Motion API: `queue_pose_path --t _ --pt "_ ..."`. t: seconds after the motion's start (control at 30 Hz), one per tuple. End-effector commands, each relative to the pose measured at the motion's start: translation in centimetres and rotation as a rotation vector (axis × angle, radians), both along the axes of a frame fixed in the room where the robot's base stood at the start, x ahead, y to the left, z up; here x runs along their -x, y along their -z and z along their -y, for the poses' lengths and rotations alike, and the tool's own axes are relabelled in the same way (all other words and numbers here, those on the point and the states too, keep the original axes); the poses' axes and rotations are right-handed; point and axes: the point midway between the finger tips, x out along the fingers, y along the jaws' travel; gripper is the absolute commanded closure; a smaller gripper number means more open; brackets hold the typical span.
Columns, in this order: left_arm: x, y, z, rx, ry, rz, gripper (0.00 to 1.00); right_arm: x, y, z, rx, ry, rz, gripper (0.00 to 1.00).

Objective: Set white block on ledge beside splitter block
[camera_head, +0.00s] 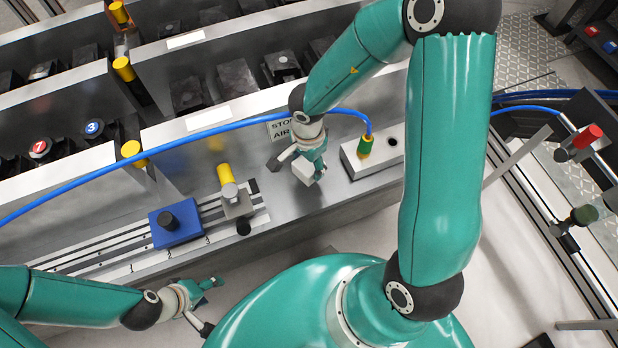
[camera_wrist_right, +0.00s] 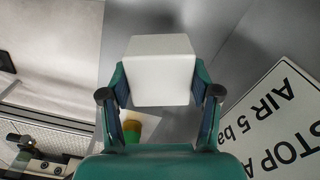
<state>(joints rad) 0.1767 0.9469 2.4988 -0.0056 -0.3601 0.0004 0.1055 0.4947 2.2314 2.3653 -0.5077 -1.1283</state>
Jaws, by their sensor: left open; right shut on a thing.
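The white block (camera_wrist_right: 160,72) is between the two fingers of my right gripper (camera_wrist_right: 160,95) in the right wrist view. My right gripper (camera_head: 312,178) is shut on the block and holds it over the grey ledge (camera_head: 345,192); whether the block touches the ledge I cannot tell. In the head view the block (camera_head: 303,170) is partly covered by the gripper. The pale splitter block (camera_head: 361,168) lies on the ledge just right of the gripper, with a blue hose in its green and brass fitting. My left gripper (camera_head: 212,304) is open and empty at lower left, below the ledge.
A STOP AIR sign (camera_head: 279,130) is on the wall behind my right gripper. The blue hose (camera_head: 215,131) arcs across the unit. A blue block (camera_head: 175,224) and a yellow-topped valve (camera_head: 232,192) sit on rails to the left. The ledge is bare between these rails and my right gripper.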

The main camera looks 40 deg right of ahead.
Motion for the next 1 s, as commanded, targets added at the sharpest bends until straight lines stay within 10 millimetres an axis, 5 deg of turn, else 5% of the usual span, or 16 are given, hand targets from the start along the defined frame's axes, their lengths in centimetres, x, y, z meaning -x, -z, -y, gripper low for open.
queue_pose_path --t 0.5,0.9,0.93,1.0 --pt "0.0 3.9 0.0 0.0 0.0 0.0 0.42 0.0 5.5 0.0 0.0 -0.002 0.0 0.97" --pt "0.0 3.7 0.0 0.0 0.0 0.0 0.42 -0.1 5.7 0.0 0.0 -0.002 0.001 0.97" --pt "0.0 3.8 0.0 0.0 0.0 0.0 0.42 -0.1 5.7 -0.1 0.0 -0.002 0.001 0.33" --pt "0.0 3.8 0.0 0.0 0.0 0.0 0.42 -0.1 5.7 -0.1 0.0 -0.002 0.001 0.21"
